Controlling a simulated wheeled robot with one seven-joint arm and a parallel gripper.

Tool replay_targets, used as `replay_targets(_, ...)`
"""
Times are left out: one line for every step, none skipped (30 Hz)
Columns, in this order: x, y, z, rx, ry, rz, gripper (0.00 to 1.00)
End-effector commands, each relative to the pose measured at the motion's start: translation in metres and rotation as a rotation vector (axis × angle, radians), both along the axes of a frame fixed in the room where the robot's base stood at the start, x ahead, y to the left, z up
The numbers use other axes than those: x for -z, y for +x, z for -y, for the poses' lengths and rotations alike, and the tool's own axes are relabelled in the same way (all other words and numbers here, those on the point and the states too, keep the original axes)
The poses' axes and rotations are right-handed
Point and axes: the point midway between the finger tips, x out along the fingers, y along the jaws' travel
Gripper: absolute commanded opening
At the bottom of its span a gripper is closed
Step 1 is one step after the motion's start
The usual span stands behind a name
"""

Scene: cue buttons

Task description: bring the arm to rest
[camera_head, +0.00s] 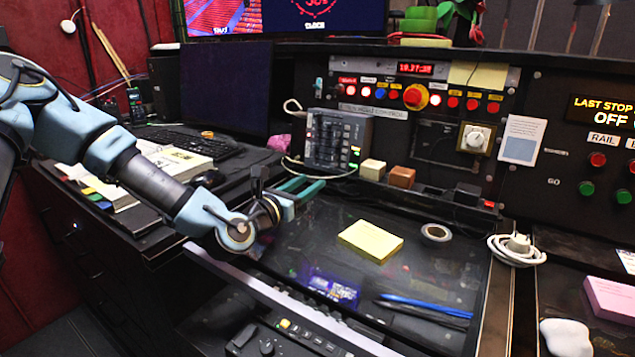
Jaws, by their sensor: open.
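My arm reaches in from the left edge, bent, with light blue and dark links. My gripper (312,184) is at its end, over the back left part of the dark desk surface. Its two teal fingers are apart and point right. Nothing shows between them. The gripper is in front of the button panel (452,130) and just below a grey mixer box (337,139). I cannot tell how far above the desk the fingers are.
Two small blocks, cream (372,169) and brown (401,177), stand right of the fingers. A yellow note pad (371,240), blue pens (425,310) and a coiled white cable (516,249) lie on the desk. A dark monitor (225,88) and keyboard (190,140) are behind the arm.

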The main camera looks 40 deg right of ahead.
Motion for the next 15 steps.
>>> replay_targets(0.0007,-0.0009,-0.0042,0.0,0.0,0.0,0.47)
replay_targets(0.0005,-0.0014,-0.0058,0.0,0.0,0.0,0.47)
replay_targets(0.0003,-0.0021,-0.0076,0.0,0.0,0.0,0.47)
replay_targets(0.0001,-0.0024,-0.0086,0.0,0.0,0.001,0.47)
replay_targets(0.0,-0.0026,-0.0091,0.0,0.0,0.001,0.47)
replay_targets(-0.0002,-0.0027,-0.0095,0.0,0.0,0.001,0.47)
replay_targets(-0.0003,-0.0027,-0.0095,0.0,-0.001,0.001,0.47)
replay_targets(-0.0004,-0.0027,-0.0095,0.0,-0.001,0.001,0.47)
replay_targets(-0.0004,-0.0028,-0.0094,0.0,-0.001,0.001,0.47)
replay_targets(-0.0004,-0.0027,-0.0093,0.0,-0.001,0.001,0.47)
replay_targets(-0.0004,-0.0027,-0.0092,0.0,-0.001,0.001,0.47)
replay_targets(-0.0004,-0.0027,-0.0092,0.0,0.0,0.001,0.47)
replay_targets(-0.0004,-0.0027,-0.0091,0.0,0.0,0.001,0.47)
replay_targets(-0.0003,-0.0027,-0.0091,0.001,0.0,0.001,0.47)
replay_targets(-0.0003,-0.0027,-0.0091,0.0,0.0,0.001,0.47)
